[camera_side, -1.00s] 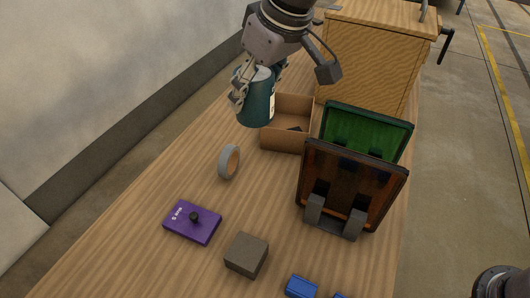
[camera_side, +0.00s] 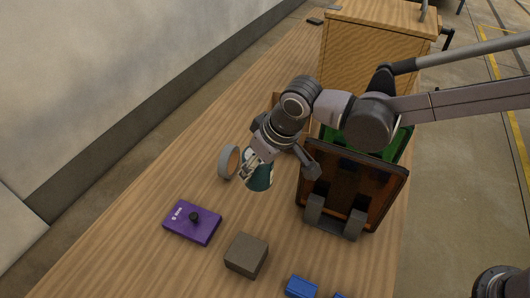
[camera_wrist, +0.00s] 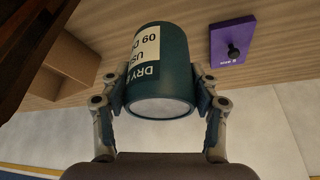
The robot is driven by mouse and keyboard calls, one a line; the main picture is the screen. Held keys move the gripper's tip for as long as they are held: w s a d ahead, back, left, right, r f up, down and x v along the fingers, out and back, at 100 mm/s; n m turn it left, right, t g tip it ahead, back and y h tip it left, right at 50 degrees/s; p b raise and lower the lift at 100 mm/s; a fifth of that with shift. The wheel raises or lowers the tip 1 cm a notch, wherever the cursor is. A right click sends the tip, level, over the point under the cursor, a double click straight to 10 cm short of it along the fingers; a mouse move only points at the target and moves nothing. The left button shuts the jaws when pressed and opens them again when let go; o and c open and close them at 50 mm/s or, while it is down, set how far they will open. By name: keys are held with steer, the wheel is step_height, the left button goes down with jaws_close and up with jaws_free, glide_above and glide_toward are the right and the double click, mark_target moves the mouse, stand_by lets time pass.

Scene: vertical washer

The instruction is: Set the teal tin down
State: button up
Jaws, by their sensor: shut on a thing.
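The teal tin (camera_side: 259,178) is held in my gripper (camera_side: 250,168), between the grey tape roll and the brown-panelled rack in the side view. In the wrist view the tin (camera_wrist: 163,80) fills the middle, with a cream label with dark lettering and a pale end face. The fingers of my gripper (camera_wrist: 160,100) press on both of its sides. The wooden table (camera_side: 130,225) lies beneath it. I cannot tell whether the tin's base touches the table.
A grey tape roll (camera_side: 228,162) stands just left of the tin. A purple box with a black knob (camera_side: 192,222), a dark block (camera_side: 246,255) and a blue block (camera_side: 301,287) lie nearer. A rack with a brown panel (camera_side: 372,190) stands right. The table's left front is bare.

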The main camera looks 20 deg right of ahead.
mark_target(270, 178)
step_height(270, 178, down, 10)
steer(key=shift+r, duration=0.15)
stand_by(0.3)
steer(key=o, duration=1.3)
steer(key=shift+o, duration=0.2)
steer(key=shift+v, duration=3.8)
